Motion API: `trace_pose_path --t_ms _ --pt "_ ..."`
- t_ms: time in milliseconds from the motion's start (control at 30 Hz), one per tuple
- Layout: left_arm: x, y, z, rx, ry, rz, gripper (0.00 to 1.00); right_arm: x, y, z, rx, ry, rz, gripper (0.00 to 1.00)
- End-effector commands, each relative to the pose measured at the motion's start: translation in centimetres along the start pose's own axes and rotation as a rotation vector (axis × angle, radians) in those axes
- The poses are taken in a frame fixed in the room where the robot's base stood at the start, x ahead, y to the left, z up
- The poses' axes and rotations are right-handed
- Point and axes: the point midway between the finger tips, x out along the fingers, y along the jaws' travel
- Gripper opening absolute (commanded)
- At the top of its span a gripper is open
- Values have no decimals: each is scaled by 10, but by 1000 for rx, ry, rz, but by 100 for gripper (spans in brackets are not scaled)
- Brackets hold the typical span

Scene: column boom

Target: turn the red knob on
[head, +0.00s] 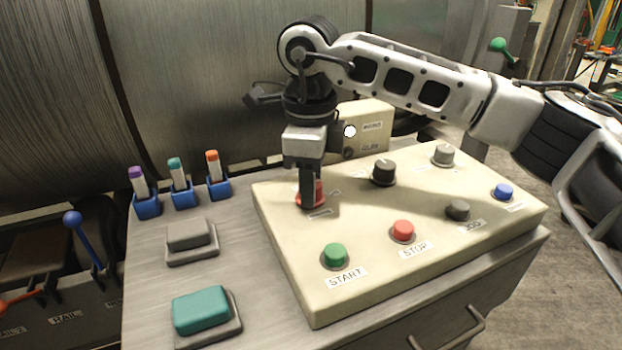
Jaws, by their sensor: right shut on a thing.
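The red knob (319,194) sits at the back left of the cream control panel (290,262). My right gripper (309,200) comes down on it from above, with its fingers closed around it. The fingers hide much of the knob, so its pointer direction cannot be told. A small label lies just in front of the knob, too small to read. My left gripper is not in view.
The panel also carries a black knob (384,172), a grey knob (443,154), a green START button (335,255), a red STOP button (402,231) and a blue button (503,191). Markers in blue holders (184,198) stand left, behind a teal block (201,311).

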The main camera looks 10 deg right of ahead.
Motion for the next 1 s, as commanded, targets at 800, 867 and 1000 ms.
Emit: trace_pose_path --t_ms 800,867,1000 --pt "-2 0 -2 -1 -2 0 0 -61 0 1 0 -6 -5 55" --pt "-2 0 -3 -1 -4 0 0 -76 -1 1 2 -6 -5 55" --pt "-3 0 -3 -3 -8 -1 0 -110 0 0 3 -5 -5 55"
